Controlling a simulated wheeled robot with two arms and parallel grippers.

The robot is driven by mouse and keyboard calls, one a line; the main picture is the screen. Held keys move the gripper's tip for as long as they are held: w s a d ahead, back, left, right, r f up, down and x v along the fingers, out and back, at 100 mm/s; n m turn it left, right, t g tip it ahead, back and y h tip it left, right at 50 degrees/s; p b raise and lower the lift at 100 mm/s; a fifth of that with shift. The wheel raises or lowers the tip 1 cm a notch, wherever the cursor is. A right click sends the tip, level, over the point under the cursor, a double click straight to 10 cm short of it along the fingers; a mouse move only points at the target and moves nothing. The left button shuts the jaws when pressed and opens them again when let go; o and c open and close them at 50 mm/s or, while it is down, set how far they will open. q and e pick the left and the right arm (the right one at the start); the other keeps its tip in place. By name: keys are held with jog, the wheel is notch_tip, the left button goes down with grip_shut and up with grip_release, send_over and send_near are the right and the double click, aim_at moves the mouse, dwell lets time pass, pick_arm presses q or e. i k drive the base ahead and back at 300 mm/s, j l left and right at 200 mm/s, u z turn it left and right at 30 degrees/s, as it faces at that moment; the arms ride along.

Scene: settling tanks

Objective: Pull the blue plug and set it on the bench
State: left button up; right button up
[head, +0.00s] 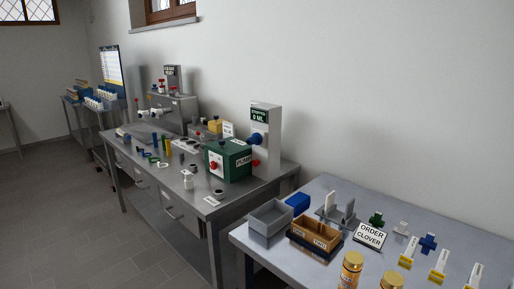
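A round blue piece (256,139), which looks like the blue plug, sits on the side of a tall grey column with a dark display (265,114) reading 0 ML. A smaller red piece (256,163) is just below it. The column stands behind a green pump box (228,160) on the grey metal bench (262,192). How deep the blue piece sits cannot be told. Neither of my grippers is in view.
A nearer table (325,261) at the right holds a grey bin (268,219), a brown tray (315,236), a blue block (298,203), an order sign (371,235) and gold-lidded jars (351,268). A gap separates it from the bench. Floor (75,225) at left is clear.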

aim_at(254, 140)
jog(key=i, duration=0.2)
jog(key=i+j+u, duration=0.15)
jog(key=i+j, duration=1.8)
jog(key=j, duration=0.1)
